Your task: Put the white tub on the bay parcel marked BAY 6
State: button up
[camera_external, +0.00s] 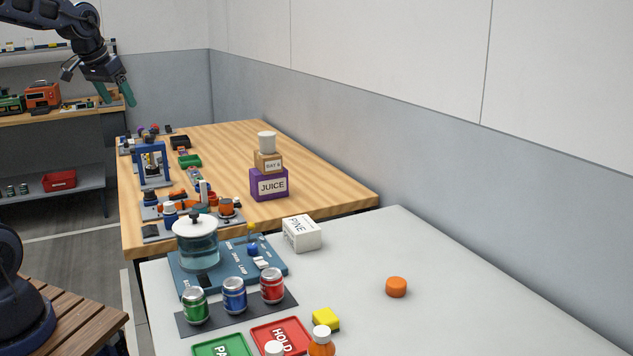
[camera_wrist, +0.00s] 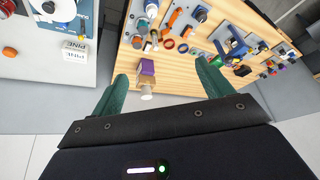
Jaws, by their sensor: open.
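The white tub (camera_external: 266,141) sits upright on the brown bay parcel (camera_external: 268,163), whose label seems to read BAY 6. That parcel stands on the purple JUICE box (camera_external: 269,185) on the wooden table. My gripper (camera_external: 116,95) is raised at the upper left, well apart from the stack, with its green fingers spread and nothing between them. In the wrist view the gripper (camera_wrist: 163,84) is open; the white tub (camera_wrist: 146,92) and the purple box (camera_wrist: 147,68) show between the fingers in the picture, farther off.
The wooden table (camera_external: 325,185) is clear right of the stack. Blue fixtures (camera_external: 152,165) and small parts crowd its left side. The white table (camera_external: 450,290) in front holds a PINE box (camera_external: 302,233), a glass pot (camera_external: 197,245), several cans and an orange puck (camera_external: 396,287). A wall runs along the right.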

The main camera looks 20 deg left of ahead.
jog(key=s+a+f, duration=0.2)
jog(key=s, duration=0.6)
jog(key=s+a+f+n, duration=0.1)
jog(key=s+a+f, duration=0.1)
jog(key=s, duration=0.7)
jog(key=shift+s+f+n, duration=0.2)
jog(key=shift+f+n, duration=0.1)
jog(key=shift+f, duration=0.5)
